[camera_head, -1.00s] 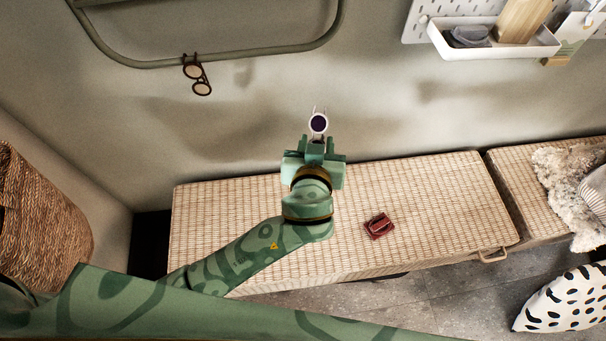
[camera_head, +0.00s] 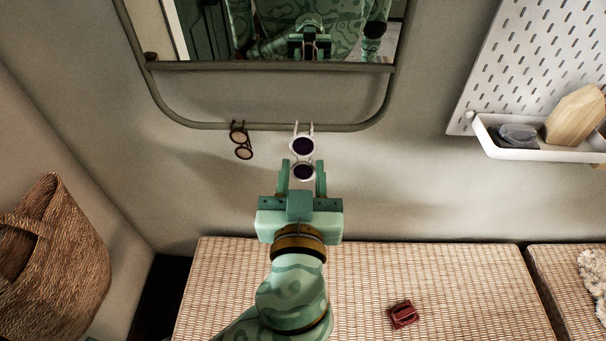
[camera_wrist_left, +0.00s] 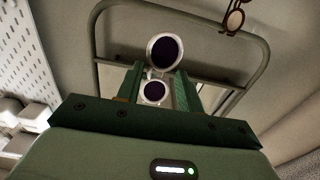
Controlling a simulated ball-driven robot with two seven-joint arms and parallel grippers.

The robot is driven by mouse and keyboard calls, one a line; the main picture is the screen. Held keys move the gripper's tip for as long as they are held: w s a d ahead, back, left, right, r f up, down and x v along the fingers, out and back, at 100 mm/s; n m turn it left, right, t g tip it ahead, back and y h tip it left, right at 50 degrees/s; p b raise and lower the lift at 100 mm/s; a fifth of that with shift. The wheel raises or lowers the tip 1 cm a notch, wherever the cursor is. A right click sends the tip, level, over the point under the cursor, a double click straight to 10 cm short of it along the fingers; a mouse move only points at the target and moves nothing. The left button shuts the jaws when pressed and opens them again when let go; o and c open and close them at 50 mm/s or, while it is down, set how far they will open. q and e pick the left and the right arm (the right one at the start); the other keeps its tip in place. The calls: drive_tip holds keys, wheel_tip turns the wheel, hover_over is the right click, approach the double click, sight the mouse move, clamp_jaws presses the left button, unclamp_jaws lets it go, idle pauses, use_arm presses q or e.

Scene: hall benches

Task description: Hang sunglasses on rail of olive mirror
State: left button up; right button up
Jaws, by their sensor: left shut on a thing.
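White-framed sunglasses (camera_head: 302,147) with dark lenses are in my left gripper (camera_head: 303,178), which is shut on them by the lower lens. They stand on end, one lens above the other, and also show in the left wrist view (camera_wrist_left: 165,50). The olive mirror (camera_head: 280,66) hangs on the wall above, with its rounded rail (camera_head: 200,125) below the glass. The upper end of the sunglasses is just at the rail in the head view; I cannot tell whether they touch. In the left wrist view the rail (camera_wrist_left: 270,50) arches behind them. My right gripper is not seen directly.
Brown-framed glasses (camera_head: 241,142) hang on the rail to the left. A white pegboard (camera_head: 540,70) with a tray (camera_head: 512,150) is on the right wall. A woven bench (camera_head: 370,270) below carries a dark red item (camera_head: 403,314). A basket (camera_head: 60,265) stands at left.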

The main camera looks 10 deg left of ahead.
sight(303, 163)
use_arm(q)
drive_tip(key=shift+w+a, duration=0.25)
drive_tip(key=shift+w, duration=0.9)
drive_tip(key=shift+w+a, duration=0.2)
drive_tip(key=shift+w, duration=0.9)
drive_tip(key=w+a+b, duration=0.1)
drive_tip(key=w, duration=0.7)
drive_tip(key=shift+w+a, duration=0.4)
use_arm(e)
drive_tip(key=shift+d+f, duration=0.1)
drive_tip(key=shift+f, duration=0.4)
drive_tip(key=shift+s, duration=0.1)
use_arm(q)
wheel_tip(303, 163, down, 10)
drive_tip(key=b, duration=0.7)
drive_tip(key=shift+r, duration=0.15)
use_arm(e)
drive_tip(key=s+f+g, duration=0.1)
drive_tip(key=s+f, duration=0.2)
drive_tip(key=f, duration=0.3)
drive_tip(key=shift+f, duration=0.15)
use_arm(q)
drive_tip(key=o, duration=1.1)
drive_tip(key=shift+o, duration=0.2)
